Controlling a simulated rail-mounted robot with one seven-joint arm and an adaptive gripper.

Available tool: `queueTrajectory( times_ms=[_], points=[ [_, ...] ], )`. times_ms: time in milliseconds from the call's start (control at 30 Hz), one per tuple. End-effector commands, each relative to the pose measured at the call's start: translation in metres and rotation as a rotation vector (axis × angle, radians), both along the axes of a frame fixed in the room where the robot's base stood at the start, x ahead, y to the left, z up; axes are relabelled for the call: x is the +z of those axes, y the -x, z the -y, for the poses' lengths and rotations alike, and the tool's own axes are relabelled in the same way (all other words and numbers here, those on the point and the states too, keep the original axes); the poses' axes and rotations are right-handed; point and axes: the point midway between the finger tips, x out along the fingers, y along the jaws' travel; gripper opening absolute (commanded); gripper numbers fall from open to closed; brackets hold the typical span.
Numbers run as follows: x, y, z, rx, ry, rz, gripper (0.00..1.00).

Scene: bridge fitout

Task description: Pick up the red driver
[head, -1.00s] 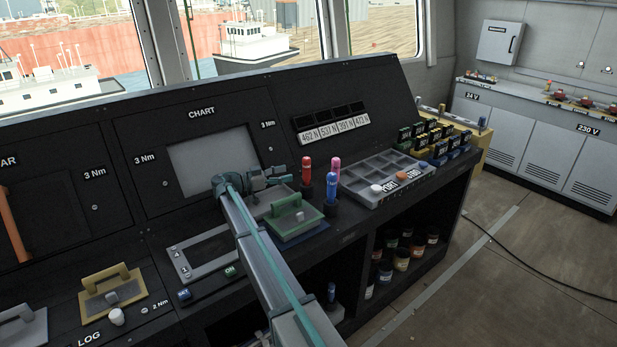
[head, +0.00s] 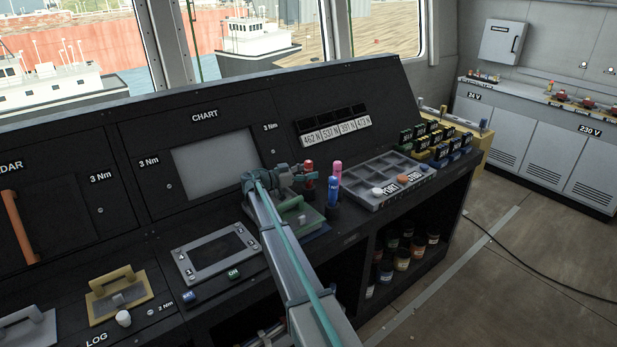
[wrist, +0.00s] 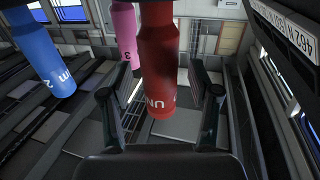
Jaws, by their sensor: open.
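The red driver (head: 308,167) stands upright on the console, its middle partly hidden by my gripper (head: 300,178) in the head view. In the wrist view the red driver (wrist: 160,65) is large and lies between the two spread fingers of my gripper (wrist: 160,92). The blue driver (head: 332,190) stands just right of the red one, and the pink driver (head: 336,168) stands behind the blue one.
The blue driver (wrist: 45,55) and pink driver (wrist: 124,30) are close to the left finger in the wrist view. A green-based block with a handle (head: 295,208) lies below my gripper. A grey compartment tray (head: 372,203) sits to the right. The chart screen (head: 215,163) is left.

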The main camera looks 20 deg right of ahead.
Motion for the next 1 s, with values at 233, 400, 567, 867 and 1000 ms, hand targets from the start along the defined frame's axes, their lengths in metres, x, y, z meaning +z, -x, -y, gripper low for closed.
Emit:
queueTrajectory(
  times_ms=[233,400,567,867,1000],
  points=[
    [0.000,0.000,0.000,0.000,0.000,0.000,0.31],
    [0.000,0.000,0.000,0.000,0.000,0.000,0.03],
    [0.001,0.000,0.000,0.000,0.001,0.001,0.00],
    [0.009,0.000,0.000,0.000,0.001,0.003,0.00],
    [0.029,0.000,0.000,0.000,0.001,0.004,0.00]
  ],
)
